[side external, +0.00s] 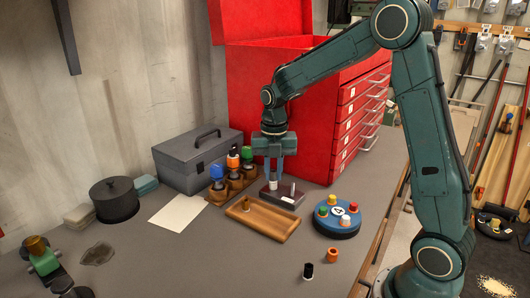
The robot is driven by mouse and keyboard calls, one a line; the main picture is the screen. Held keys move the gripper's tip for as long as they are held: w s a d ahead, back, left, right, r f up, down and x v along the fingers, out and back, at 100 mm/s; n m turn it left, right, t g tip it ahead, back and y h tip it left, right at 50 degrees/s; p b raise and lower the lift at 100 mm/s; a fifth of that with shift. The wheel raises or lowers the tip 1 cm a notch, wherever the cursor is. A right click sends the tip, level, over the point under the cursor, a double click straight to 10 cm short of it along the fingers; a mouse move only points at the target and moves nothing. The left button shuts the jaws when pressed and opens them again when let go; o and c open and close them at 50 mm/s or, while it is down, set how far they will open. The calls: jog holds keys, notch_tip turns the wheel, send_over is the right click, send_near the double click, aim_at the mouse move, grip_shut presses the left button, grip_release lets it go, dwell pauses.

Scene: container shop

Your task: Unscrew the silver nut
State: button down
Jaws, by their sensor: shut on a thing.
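My gripper (273,183) points straight down over a dark red-brown block (283,200) on the bench. A bare pale silver post (292,189) stands upright on the block just right of the fingers. Any thread under the nut is too small to see.
A wooden tray (262,219) lies in front of the block. A round blue stand (337,222) with coloured caps is at right. A wooden rack (237,184) with bottles and a grey toolbox (196,160) are at left. A red tool cabinet (290,90) stands behind.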

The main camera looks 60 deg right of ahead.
jog(key=shift+n, duration=1.2)
jog(key=c, duration=1.3)
grip_release()
jog(key=shift+c, duration=0.3)
jog(key=shift+c, duration=0.8)
